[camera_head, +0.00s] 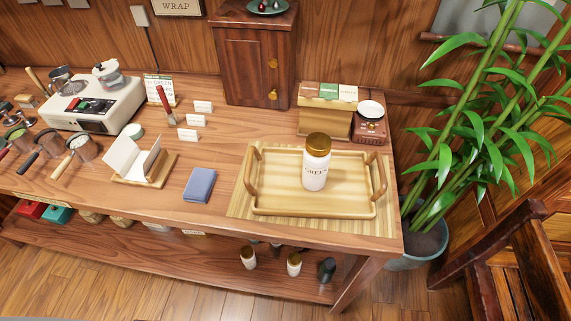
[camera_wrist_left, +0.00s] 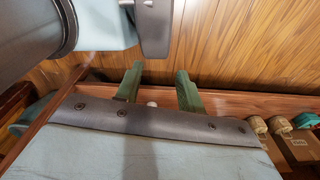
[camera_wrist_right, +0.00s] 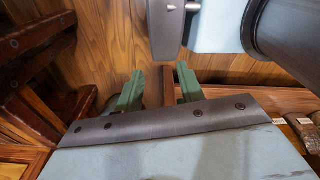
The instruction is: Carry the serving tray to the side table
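The serving tray (camera_head: 275,208) is light wood with a raised handle at each end. It lies on a striped mat (camera_head: 240,205) at the right end of the long wooden table. A white jar (camera_head: 315,172) with a brown lid and a "GREEN" label stands upright on the tray. My left gripper (camera_wrist_left: 158,88) shows green fingers apart with nothing between them. My right gripper (camera_wrist_right: 160,88) also has its green fingers apart and holds nothing. Neither gripper shows in the head view, and the tray shows in neither wrist view. I cannot make out a side table.
A wooden stand (camera_head: 325,118) and a small brown box with a white dish (camera_head: 370,110) stand behind the tray. A potted bamboo (camera_head: 430,240) and a dark wooden chair (camera_head: 520,250) stand at the right.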

